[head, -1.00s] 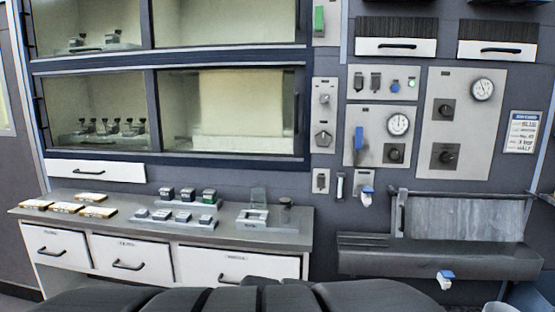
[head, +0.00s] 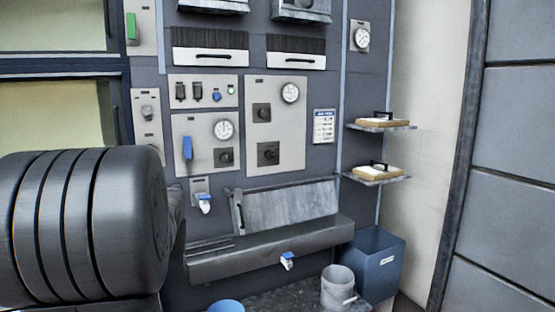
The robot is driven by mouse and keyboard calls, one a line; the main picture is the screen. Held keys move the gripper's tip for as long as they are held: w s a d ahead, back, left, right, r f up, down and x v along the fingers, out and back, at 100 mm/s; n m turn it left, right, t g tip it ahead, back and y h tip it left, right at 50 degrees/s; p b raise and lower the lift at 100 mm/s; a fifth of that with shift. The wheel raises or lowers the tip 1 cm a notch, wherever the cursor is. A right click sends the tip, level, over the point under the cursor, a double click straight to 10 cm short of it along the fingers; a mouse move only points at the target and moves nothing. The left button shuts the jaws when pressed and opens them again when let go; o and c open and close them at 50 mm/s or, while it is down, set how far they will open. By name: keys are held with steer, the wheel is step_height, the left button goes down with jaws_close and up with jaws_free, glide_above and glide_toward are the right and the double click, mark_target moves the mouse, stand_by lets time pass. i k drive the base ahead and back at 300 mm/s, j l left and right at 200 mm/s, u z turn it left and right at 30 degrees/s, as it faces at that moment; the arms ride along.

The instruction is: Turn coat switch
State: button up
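No label I can read says coat, so I cannot tell which control is the coat switch. The large panel (head: 276,125) on the back wall carries a round gauge (head: 290,93) and two black rotary switches, an upper one (head: 262,117) and a lower one (head: 268,153). The panel to its left has a blue lever (head: 187,148), a gauge (head: 223,130) and a black knob (head: 226,157). My gripper is out of view; my dark arm fills the lower left.
A grey trough (head: 265,252) with a blue-handled tap (head: 288,261) juts out below the panels. A bucket (head: 338,286) and a blue bin (head: 375,262) stand at lower right. Two shelves hold handled boards, an upper (head: 383,123) and a lower (head: 378,172).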

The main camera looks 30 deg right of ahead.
mark_target(269, 154)
steer(key=i+z, duration=0.1)
steer(key=z, duration=0.3)
steer(key=l+z, duration=0.1)
steer(key=z, duration=0.3)
steer(key=i+z, duration=0.15)
steer(key=z, duration=0.65)
steer(key=i+j, duration=0.35)
steer(key=i, duration=0.15)
steer(key=i+j, duration=0.4)
steer(key=i, duration=0.15)
